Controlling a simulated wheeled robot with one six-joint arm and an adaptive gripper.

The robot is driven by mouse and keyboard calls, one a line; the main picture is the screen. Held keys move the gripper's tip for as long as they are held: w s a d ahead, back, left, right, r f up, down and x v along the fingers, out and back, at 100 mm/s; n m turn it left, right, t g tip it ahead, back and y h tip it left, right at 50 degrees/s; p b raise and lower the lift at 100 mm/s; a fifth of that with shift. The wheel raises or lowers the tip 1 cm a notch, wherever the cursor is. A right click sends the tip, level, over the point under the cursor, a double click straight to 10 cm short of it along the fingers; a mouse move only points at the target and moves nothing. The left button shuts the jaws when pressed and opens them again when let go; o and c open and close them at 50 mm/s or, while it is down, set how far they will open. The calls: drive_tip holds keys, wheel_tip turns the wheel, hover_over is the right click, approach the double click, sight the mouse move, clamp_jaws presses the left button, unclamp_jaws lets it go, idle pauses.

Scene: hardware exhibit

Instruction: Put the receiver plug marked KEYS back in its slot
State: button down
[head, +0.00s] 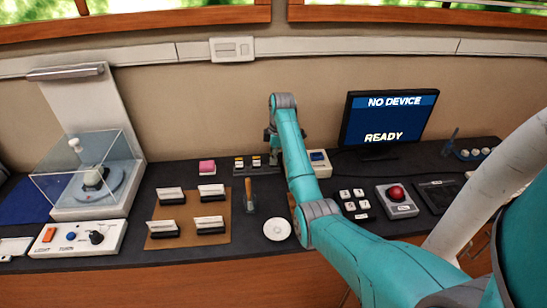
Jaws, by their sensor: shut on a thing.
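My gripper (269,135) is a small dark shape under the teal wrist, pointing down near the back of the counter. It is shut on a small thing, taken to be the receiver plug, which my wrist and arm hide. No KEYS marking is readable. Just left of the gripper, two small yellow-and-white pieces (240,162) (257,160) stand on a dark strip (245,172). The strip's right end is hidden by my arm. I cannot tell whether the held thing touches the strip. The monitor (388,122) reads NO DEVICE and READY.

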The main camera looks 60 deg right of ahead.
drive_tip(key=shift+f, duration=0.4)
idle(0.4)
drive_tip(key=c, duration=0.6)
unclamp_jaws()
